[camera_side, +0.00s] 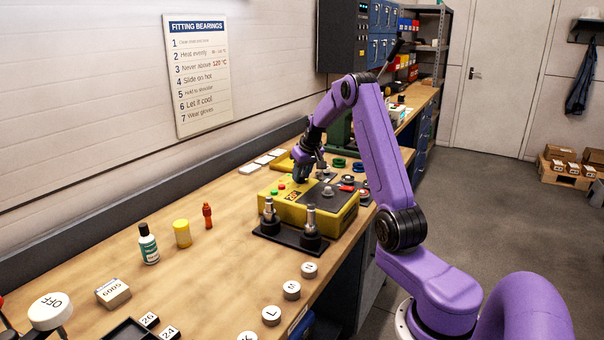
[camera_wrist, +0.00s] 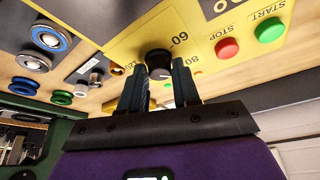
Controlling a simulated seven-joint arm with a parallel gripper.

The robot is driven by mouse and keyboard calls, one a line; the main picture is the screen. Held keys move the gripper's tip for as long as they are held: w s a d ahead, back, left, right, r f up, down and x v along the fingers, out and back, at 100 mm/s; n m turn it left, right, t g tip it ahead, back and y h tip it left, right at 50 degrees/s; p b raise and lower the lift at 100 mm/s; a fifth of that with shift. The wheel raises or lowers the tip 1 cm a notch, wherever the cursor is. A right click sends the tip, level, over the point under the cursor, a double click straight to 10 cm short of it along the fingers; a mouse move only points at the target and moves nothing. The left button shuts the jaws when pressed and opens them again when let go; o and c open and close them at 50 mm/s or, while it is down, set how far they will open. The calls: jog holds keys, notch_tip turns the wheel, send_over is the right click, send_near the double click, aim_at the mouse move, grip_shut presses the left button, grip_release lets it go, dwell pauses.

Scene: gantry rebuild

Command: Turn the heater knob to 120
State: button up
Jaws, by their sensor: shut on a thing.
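The yellow heater box (camera_side: 342,222) sits on the workbench in the side view. In the wrist view, its yellow panel (camera_wrist: 120,42) carries a round black knob (camera_wrist: 158,60). The numbers 60 and 80 show right of the knob, and a partly hidden label shows on its left. My gripper (camera_wrist: 158,76) has one dark finger on each side of the knob and is shut on it. The fingers hide part of the scale, and I cannot tell which number the knob points to. In the side view my gripper (camera_side: 301,178) is down at the box's top and hides the knob.
A red STOP button (camera_wrist: 228,48) and a green START button (camera_wrist: 270,29) are close to the knob. A black stand (camera_side: 290,238) with two metal posts is at the box's front. A bottle (camera_side: 148,245), a yellow jar (camera_side: 182,233) and bearings are around.

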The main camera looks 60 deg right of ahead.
jog(key=m+g+h, duration=0.1)
jog(key=m, duration=0.2)
jog(key=m+g, duration=0.1)
jog(key=m, duration=0.3)
jog(key=shift+w+a+h, duration=0.1)
jog(key=shift+a+h, duration=0.1)
jog(key=shift+h, duration=0.2)
jog(key=m, duration=0.2)
jog(key=m+g, duration=0.1)
jog(key=m, duration=0.1)
jog(key=shift+w+g+h, duration=0.1)
jog(key=shift+g+h, duration=0.2)
jog(key=m, duration=0.2)
jog(key=m+g, duration=0.1)
jog(key=m, duration=0.1)
jog(key=shift+w+m+g, duration=0.1)
jog(key=shift+m+g, duration=0.2)
jog(key=m+g, duration=0.1)
jog(key=m, duration=0.2)
jog(key=m+g+y, duration=0.1)
jog(key=m, duration=0.2)
jog(key=shift+w, duration=0.2)
jog(key=m+y, duration=0.1)
jog(key=m, duration=0.1)
jog(key=m+g, duration=0.1)
jog(key=m, duration=0.2)
jog(key=shift+w+d+y, duration=0.1)
jog(key=shift+y, duration=0.3)
jog(key=shift+m, duration=0.4)
